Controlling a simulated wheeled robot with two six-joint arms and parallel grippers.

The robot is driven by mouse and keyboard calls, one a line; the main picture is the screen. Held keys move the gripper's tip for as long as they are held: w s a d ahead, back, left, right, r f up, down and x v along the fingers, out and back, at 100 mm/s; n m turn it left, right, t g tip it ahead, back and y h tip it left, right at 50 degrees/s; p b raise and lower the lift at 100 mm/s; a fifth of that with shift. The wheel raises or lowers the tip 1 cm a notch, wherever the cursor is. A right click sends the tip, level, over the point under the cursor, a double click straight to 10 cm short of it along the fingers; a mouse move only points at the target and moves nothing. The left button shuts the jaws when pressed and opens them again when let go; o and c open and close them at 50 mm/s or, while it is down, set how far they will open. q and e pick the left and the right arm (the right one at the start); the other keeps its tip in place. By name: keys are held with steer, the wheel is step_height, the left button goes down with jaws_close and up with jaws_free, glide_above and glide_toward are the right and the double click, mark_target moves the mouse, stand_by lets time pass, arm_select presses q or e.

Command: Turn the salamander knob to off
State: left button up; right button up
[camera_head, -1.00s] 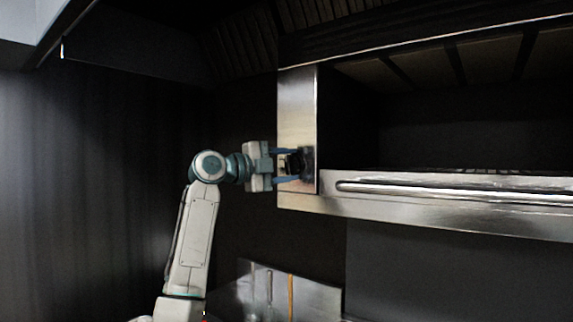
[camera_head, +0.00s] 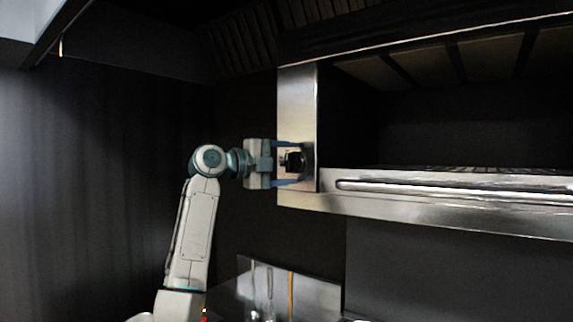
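The salamander (camera_head: 297,100) is a steel unit with an open dark cavity, fixed high on the right. My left gripper (camera_head: 284,163) comes in from the left at the height of the knob. Its two bluish fingers are spread apart, one above and one below the knob, with gaps that look clear of it. The knob's pointer and any markings are too small and dark to read. My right gripper is not in view.
A long steel handle bar (camera_head: 450,188) runs along the salamander's lower front, right of the knob. Below stands a steel panel or holder (camera_head: 318,296) with upright utensils. The dark wall area left of my arm is clear.

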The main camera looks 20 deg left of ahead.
arm_select(q)
steer(key=shift+s+a, duration=0.1)
steer(key=shift+s+a+b, duration=0.2)
steer(key=shift+b, duration=0.1)
steer(key=b+v, duration=0.4)
steer(key=v, duration=0.6)
